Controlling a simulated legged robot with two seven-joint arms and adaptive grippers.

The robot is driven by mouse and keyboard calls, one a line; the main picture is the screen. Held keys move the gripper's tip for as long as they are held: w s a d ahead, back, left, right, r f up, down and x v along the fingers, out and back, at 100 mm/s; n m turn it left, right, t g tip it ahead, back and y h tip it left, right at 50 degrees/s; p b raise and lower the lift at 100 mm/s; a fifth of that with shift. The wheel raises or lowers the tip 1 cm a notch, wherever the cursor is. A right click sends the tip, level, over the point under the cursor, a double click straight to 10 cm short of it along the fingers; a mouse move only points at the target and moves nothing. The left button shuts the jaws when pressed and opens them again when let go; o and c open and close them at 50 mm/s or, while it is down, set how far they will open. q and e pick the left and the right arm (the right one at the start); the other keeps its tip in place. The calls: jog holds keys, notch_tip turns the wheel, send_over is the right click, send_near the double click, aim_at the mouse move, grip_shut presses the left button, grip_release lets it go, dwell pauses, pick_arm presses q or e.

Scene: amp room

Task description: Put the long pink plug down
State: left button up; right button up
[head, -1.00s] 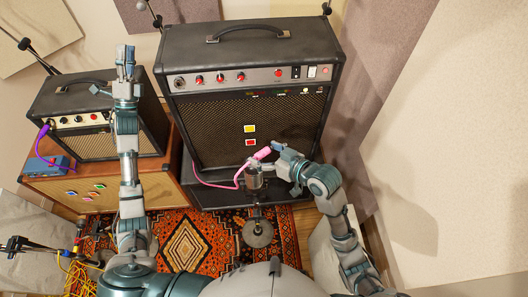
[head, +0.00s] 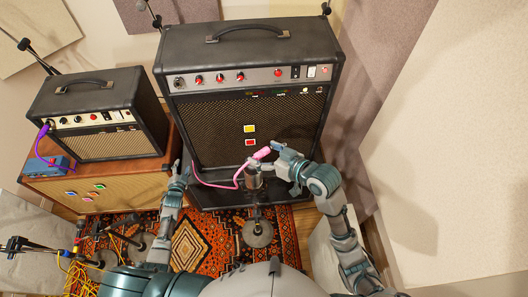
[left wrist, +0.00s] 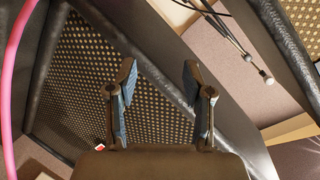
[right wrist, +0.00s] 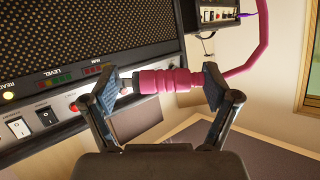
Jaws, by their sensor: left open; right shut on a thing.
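The pink plug (head: 262,153) is held up in front of the large amp (head: 248,110), with its pink cable trailing down and left. My right gripper (head: 279,149) is shut on it. In the right wrist view the plug (right wrist: 170,80) lies across between the two fingers, its metal tip by the left finger. My left gripper (head: 180,172) is open and empty, low beside the large amp's left edge. In the left wrist view its fingers (left wrist: 158,88) stand apart with nothing between them, and pink cable (left wrist: 10,90) runs along the left edge.
A dark metal cylinder (head: 253,178) on a round-based stand (head: 257,234) is just below the plug. A smaller amp (head: 95,115) with a purple plug (head: 44,130) sits on a brown cabinet (head: 125,190) at left, beside a blue pedal box (head: 50,166). A patterned rug (head: 195,245) covers the floor.

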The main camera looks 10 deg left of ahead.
pick_arm(q)
jog(key=s+d+f+n+g+h, duration=0.1)
jog(key=s+d+f+g, duration=0.3)
jog(key=s+f, duration=0.65)
jog(key=s+d+f+n+g+h, duration=0.1)
jog(key=s+d+f+n+g, duration=0.1)
jog(key=s+d+f, duration=0.65)
jog(key=s+d+f+g, duration=0.2)
jog(key=s+f, duration=0.2)
jog(key=s, duration=0.6)
jog(key=s+d+f+n+g, duration=0.1)
jog(key=s+d+f+g, duration=0.2)
jog(key=s, duration=0.8)
jog(key=s+d+f+n+g, duration=0.1)
jog(key=s+d+f+g, duration=0.1)
jog(key=s+f, duration=0.4)
jog(key=s+d, duration=0.1)
jog(key=s, duration=0.4)
jog(key=shift+f+h, duration=0.3)
jog(key=shift+h, duration=0.1)
pick_arm(e)
jog(key=w+d+f+m+t+h, duration=0.1)
jog(key=d+f+m+t+h, duration=0.2)
jog(key=d, duration=1)
jog(key=w+d+f+m+t+h, duration=0.1)
jog(key=d+f+m+t+h, duration=0.2)
jog(key=d, duration=1)
notch_tip(320, 180, down, 3)
jog(key=m+h, duration=0.5)
jog(key=shift+w, duration=0.2)
